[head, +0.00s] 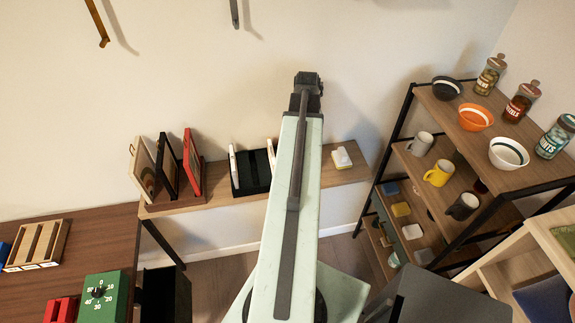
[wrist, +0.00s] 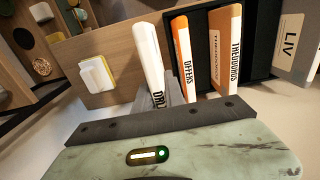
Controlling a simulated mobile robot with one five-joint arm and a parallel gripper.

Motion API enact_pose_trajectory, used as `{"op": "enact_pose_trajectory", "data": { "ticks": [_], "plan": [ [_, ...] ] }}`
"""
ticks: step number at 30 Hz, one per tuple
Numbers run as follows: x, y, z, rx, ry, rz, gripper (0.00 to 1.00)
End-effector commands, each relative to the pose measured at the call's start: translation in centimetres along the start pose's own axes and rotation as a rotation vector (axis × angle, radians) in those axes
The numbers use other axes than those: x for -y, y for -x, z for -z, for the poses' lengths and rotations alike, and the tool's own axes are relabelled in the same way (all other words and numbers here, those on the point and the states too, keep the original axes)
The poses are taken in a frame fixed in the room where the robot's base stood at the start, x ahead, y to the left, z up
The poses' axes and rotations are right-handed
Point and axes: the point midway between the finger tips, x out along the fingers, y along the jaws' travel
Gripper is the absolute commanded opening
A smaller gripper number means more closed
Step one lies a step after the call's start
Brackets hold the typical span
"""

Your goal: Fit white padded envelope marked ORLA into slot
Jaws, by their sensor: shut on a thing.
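The white padded envelope (wrist: 149,58) stands tilted in the wrist view, with part of its name showing at its lower end. My gripper (wrist: 172,95) is shut on that lower end; its grey fingers show beside the lettering. In the head view my gripper (head: 307,84) is at the far end of my arm, and the envelope is hidden there. The black slotted rack (wrist: 263,42) is to the right of the envelope. I cannot tell whether the envelope touches the rack.
A grey item marked LIV (wrist: 295,45) stands at the rack's right in the wrist view. A white-and-yellow object (head: 341,157) sits on the wooden shelf (head: 215,196). Framed pieces (head: 168,165) lean at the left. A shelving unit (head: 400,150) with mugs and bowls is right.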

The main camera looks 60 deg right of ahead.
Motion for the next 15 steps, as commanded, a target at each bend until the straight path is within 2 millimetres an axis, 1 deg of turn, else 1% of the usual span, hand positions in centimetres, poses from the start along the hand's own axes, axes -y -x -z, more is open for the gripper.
{"op": "enact_pose_trajectory", "data": {
  "ticks": [1,3,5,8,9,11,15],
  "plan": [
    [-0.1,-2.4,0.0,0.000,-0.001,0.000,0.00],
    [-0.1,-3.5,0.0,0.000,-0.001,0.000,0.00],
    [-0.1,-3.7,0.0,0.000,-0.002,0.000,0.00],
    [-0.1,-3.4,0.0,0.000,-0.002,0.000,0.00],
    [-0.1,-3.6,0.0,0.000,-0.002,0.000,0.00],
    [-0.1,-4.5,0.0,0.000,-0.002,0.000,0.00],
    [-0.1,-7.0,0.0,0.000,-0.002,0.000,0.00]
  ]
}}
